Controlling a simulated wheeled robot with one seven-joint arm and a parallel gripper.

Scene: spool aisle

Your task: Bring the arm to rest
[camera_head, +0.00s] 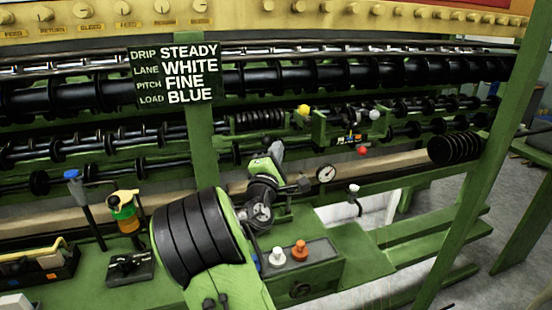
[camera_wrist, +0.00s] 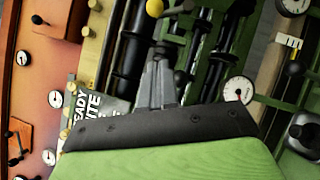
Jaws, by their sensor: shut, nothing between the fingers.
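My gripper (camera_head: 278,149) is near the middle of the head view, in front of the green machine frame, its fingers pointing up and away from me. In the wrist view my gripper (camera_wrist: 160,60) shows two grey fingers close together, with nothing held between them. My arm is bent, and its green and black links fill the lower middle of the head view. They hide part of the green bench behind them. I cannot tell how far the fingertips are from the black rollers behind.
A sign (camera_head: 178,75) reads DRIP STEADY, LANE WHITE, PITCH FINE, LOAD BLUE. A round gauge (camera_head: 326,173) stands right of my gripper. A green post (camera_head: 483,160) slants at the right.

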